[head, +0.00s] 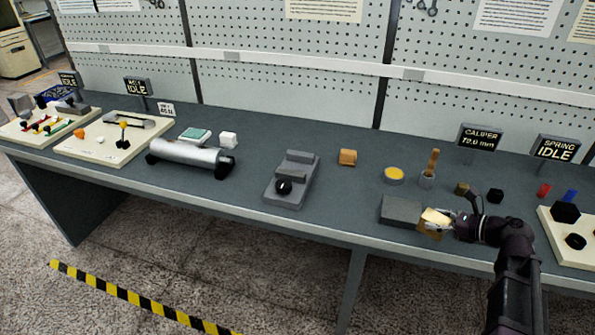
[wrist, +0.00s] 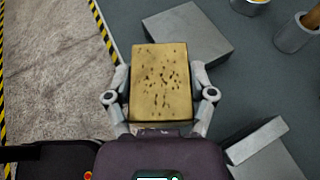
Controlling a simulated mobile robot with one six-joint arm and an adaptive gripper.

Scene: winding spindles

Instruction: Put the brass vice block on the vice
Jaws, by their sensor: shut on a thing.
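The brass vice block (head: 432,224) is a yellowish block held at the tips of my gripper (head: 447,224) in the head view. In the wrist view the brass block (wrist: 160,80) shows a broad face with dark specks, a finger of my gripper (wrist: 160,98) on each side. It is beside the right end of a flat grey slab (head: 398,208); I cannot tell its height over the table. The likely vice (head: 296,172), a grey base with raised jaws and a black knob, stands mid-table, well left of my gripper.
A silver cylinder (head: 188,154) lies left of the vice. A grey stepped object (wrist: 262,150) is close beside my gripper.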

